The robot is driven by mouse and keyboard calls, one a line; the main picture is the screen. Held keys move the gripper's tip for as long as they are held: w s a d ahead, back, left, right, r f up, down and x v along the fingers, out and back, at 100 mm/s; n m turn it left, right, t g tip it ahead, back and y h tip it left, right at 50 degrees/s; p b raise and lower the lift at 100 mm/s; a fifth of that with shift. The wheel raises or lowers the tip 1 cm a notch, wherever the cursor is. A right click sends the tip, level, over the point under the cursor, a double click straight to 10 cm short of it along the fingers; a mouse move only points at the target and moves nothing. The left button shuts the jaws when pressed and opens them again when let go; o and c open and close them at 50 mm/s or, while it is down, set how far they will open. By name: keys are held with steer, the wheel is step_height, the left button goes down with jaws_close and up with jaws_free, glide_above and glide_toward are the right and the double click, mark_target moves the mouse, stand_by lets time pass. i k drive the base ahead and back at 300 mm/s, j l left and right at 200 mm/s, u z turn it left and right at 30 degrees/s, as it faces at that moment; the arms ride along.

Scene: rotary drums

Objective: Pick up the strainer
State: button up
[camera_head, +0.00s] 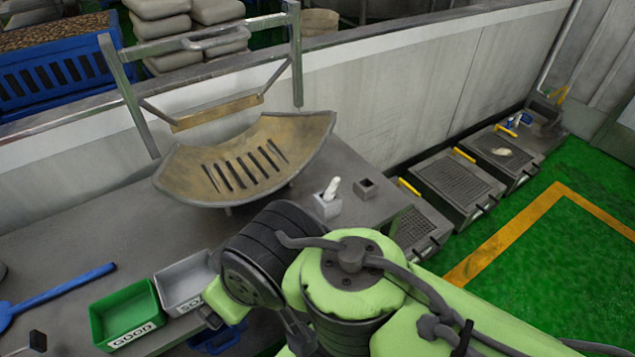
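No thing is marked as the strainer. The piece that looks most like one is a wide curved metal pan (245,160) with a row of slots in its bottom, standing on the grey counter (60,240) against the low wall. My arm, green with dark ribbed joints, reaches in from the lower right, in front of and below the pan and apart from it. My gripper cannot be made out; the end of the arm is hidden behind its own links. Nothing is seen held.
A tall metal frame (297,60) rises behind the pan. Mesh-topped boxes (455,185) line the wall at right; green floor there is clear.

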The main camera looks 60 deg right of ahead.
mark_target(328, 196)
steer(key=l+z, duration=0.15)
steer(key=z, duration=1.6)
steer(key=k+l, duration=0.05)
